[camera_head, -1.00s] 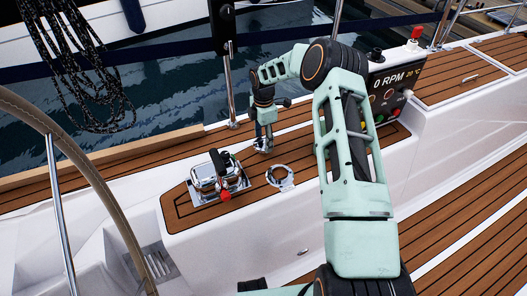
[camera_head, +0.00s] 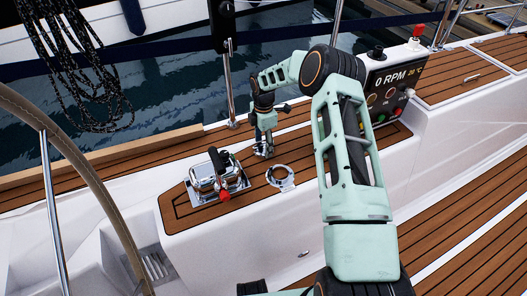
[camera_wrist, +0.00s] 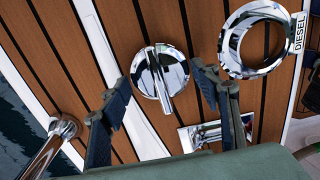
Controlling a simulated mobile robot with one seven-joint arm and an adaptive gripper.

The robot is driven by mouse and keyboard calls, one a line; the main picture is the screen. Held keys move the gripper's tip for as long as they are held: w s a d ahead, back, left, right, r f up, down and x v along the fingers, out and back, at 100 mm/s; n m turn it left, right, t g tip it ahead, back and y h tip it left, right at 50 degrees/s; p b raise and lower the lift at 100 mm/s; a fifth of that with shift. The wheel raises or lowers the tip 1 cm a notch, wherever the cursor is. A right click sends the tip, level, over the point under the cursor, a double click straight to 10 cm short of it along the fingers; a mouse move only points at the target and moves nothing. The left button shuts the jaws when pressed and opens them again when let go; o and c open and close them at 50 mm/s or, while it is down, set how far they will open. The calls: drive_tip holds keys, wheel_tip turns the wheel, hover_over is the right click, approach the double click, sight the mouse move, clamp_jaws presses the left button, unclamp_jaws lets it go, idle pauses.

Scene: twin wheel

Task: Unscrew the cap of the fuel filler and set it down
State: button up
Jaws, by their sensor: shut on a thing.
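The chrome fuel cap (camera_wrist: 153,72), round with a raised bar across its top, sits between my fingers in the wrist view. My gripper (camera_wrist: 160,82) is shut on the cap's sides, one finger at each edge. In the head view my gripper (camera_head: 264,143) is low over the teak side deck, beyond the filler. I cannot tell whether the cap touches the deck. The fuel filler (camera_head: 281,177) is an open chrome ring, apart from the cap. In the wrist view the filler ring (camera_wrist: 229,45) is at upper right, beside a DIESEL label (camera_wrist: 299,33).
A chrome lever unit (camera_head: 216,181) with a red knob stands left of the filler. An instrument panel (camera_head: 394,90) reading 0 RPM stands at right. A steel stanchion (camera_head: 232,90) rises behind my gripper. The steering wheel (camera_head: 85,150) is at left.

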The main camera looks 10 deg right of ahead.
drive_tip(key=shift+f, duration=0.3)
drive_tip(key=o, duration=1.8)
wheel_tip(320, 180, up, 12)
